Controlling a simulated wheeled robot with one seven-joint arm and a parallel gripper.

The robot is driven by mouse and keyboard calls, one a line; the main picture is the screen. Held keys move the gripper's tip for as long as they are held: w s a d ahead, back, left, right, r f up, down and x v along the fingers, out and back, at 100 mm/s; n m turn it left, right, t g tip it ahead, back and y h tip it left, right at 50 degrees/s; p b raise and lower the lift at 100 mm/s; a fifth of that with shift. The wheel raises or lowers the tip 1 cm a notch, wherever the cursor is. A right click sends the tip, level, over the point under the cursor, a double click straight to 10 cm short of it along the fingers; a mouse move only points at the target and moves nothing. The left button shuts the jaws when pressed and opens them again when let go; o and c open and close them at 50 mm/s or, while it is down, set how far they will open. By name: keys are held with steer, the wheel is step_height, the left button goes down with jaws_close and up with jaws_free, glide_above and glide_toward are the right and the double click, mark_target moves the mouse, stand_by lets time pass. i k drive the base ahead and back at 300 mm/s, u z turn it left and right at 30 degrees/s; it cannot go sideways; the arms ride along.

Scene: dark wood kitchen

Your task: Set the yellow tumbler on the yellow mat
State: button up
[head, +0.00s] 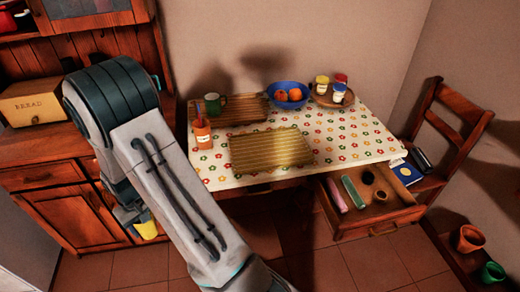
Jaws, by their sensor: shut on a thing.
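The yellow tumbler (147,229) shows at the left, low in front of the wooden cabinet, partly hidden behind my arm. My gripper (136,216) is shut on it and holds it off to the left of the table, below the height of the tabletop. The fingers are small and mostly hidden. The yellow mat (270,150) is a ribbed rectangle lying flat near the front of the flowered table, with nothing on it.
Behind are a brown mat (240,104) with a green mug (214,104), a blue bowl (282,88) of fruit and a jar tray (322,101). An open drawer (395,216) juts forward at right.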

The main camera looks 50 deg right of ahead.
mark_target(269, 148)
steer(key=z, duration=2.3)
steer(key=i, duration=1)
